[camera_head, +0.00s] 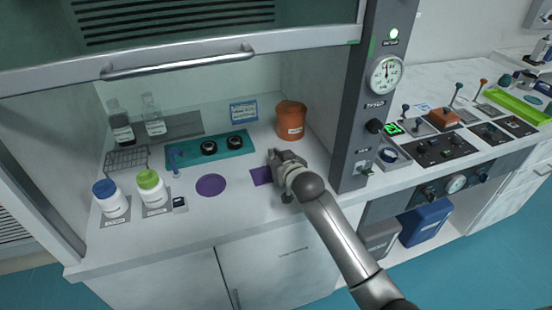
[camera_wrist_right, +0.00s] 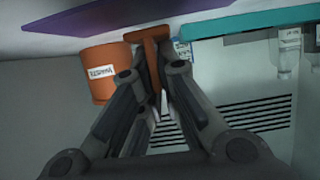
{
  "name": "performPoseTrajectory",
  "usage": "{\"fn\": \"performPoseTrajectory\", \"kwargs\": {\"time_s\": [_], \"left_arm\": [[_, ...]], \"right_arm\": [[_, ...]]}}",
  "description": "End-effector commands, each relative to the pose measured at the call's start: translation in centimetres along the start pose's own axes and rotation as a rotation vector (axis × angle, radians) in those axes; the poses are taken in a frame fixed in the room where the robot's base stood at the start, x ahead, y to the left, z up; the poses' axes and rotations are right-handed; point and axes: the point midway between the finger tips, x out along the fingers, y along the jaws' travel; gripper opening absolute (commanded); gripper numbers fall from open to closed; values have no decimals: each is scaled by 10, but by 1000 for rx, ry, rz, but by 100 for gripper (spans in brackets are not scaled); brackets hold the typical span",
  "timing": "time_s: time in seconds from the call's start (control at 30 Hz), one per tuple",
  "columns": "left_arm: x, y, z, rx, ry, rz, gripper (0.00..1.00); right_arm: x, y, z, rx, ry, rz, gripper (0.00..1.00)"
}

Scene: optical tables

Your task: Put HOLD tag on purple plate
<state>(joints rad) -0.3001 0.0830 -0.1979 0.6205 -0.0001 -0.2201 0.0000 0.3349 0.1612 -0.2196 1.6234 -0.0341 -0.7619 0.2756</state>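A flat purple square (camera_head: 261,176) lies on the worktop, partly hidden by my right gripper (camera_head: 274,157). A separate round purple disc (camera_head: 211,185) lies to its left, bare. In the right wrist view, the fingers of my right gripper (camera_wrist_right: 152,78) close on an orange-brown T-shaped piece (camera_wrist_right: 150,38). No lettering shows on it, so I cannot confirm that it is the HOLD tag. A purple surface (camera_wrist_right: 75,18) crosses the top of that view, apart from the piece. My left gripper is not in view.
An orange labelled bin (camera_head: 291,119) stands behind the right gripper; it also shows in the wrist view (camera_wrist_right: 108,80). A teal tray (camera_head: 190,155) with black knobs lies left of it. White bottles (camera_head: 151,187) stand at left. A grey post (camera_head: 362,150) rises at right.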

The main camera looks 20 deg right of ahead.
Motion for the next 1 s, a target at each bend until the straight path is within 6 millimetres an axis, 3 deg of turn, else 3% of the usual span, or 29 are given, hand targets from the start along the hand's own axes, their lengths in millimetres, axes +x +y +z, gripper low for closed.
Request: {"fn": "performPoseTrajectory", "kwargs": {"time_s": [0.77,0.8,0.93,1.0], "left_arm": [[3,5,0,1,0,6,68],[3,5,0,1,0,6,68],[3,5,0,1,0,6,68],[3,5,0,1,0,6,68]], "right_arm": [[5,0,12,1,1,-1,0],[5,0,12,1,1,-1,10],[5,0,12,1,1,-1,26],[5,0,12,1,1,-1,27]]}}
